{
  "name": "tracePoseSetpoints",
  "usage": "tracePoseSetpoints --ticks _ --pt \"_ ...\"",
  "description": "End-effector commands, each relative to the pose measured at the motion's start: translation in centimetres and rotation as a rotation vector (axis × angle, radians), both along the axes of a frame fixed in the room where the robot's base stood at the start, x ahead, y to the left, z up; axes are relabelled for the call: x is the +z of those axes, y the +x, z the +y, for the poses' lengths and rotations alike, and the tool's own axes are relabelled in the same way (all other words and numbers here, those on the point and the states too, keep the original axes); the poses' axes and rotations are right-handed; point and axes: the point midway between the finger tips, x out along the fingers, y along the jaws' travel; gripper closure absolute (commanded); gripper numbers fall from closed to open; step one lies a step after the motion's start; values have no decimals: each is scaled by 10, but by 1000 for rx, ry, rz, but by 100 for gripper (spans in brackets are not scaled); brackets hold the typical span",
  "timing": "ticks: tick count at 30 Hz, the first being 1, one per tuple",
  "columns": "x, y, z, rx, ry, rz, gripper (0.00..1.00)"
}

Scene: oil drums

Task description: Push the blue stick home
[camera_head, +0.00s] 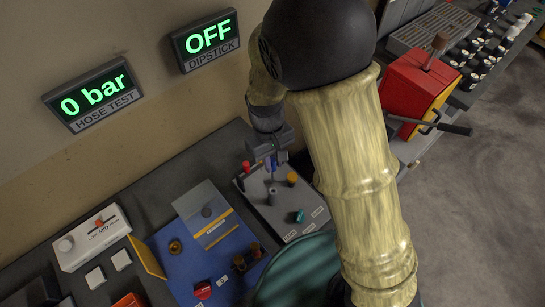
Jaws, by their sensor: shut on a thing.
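My gripper (271,158) is over the grey panel (310,200) at the centre, pointing down. It is shut on the blue stick (268,163), of which only a small blue part shows between the fingers. The stick's thin lower part appears to run down toward a short grey tube (272,196) on the panel. I cannot tell how deep it sits. A red-topped piece (246,166), a yellow-topped piece (292,178) and a teal piece (298,216) are on the same panel. The dipstick display (208,41) on the wall reads OFF.
The hose test display (93,96) reads 0 bar. A blue board (205,260) with several fittings and a white control box (92,239) lie to the left. A teal drum (295,270) is in front. A red box with a lever (415,90) stands right of my arm.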

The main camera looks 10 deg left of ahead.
Motion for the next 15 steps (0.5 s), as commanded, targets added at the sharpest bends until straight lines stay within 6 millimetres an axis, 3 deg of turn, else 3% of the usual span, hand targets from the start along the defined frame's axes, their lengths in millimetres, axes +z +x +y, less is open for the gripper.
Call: tracePoseSetpoints --ticks 15 --pt "-7 -1 1 2 0 0 100"
